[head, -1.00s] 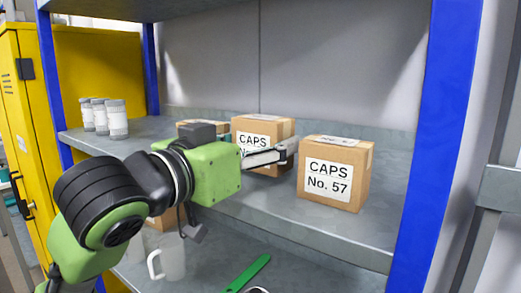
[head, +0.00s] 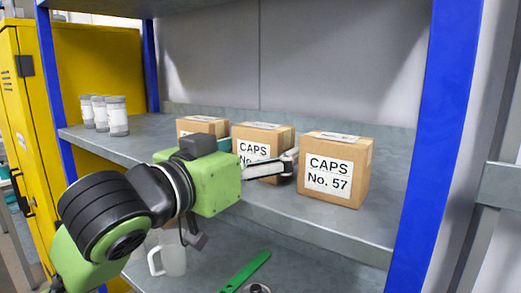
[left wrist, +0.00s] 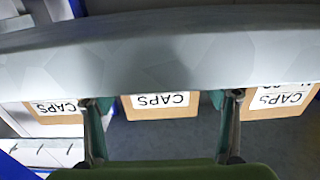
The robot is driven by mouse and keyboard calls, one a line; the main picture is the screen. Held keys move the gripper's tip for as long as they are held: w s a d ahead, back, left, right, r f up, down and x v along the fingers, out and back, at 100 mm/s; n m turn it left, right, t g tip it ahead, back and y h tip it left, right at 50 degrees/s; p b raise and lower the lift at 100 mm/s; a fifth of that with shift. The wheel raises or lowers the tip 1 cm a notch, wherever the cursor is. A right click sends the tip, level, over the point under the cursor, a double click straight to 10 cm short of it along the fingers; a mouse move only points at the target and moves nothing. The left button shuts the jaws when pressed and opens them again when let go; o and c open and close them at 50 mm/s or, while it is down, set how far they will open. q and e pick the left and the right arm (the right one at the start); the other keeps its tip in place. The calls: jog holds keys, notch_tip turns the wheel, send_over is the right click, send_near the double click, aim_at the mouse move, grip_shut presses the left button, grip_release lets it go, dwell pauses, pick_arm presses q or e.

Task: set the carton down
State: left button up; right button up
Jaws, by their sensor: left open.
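The middle carton (head: 258,140), brown with a white CAPS label, stands upright on the grey shelf (head: 345,226) between two similar cartons. My left gripper (head: 258,160) is in front of it, open, one pale finger along its right side. Part of its label and lower front is hidden by the gripper. In the left wrist view, which is upside down, the middle carton (left wrist: 158,105) shows between the two spread fingers of my left gripper (left wrist: 162,105), with a gap visible on each side. My right gripper is not in view.
The CAPS No. 57 carton (head: 332,170) stands close on the right, another carton (head: 202,125) on the left. Several white jars (head: 104,115) stand at the shelf's left end. A blue post (head: 446,130) bounds the right. Below are a white mug (head: 172,255) and a green tool (head: 245,272).

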pick_arm(q)
jog(key=b+v, duration=0.3)
jog(key=v, duration=0.9)
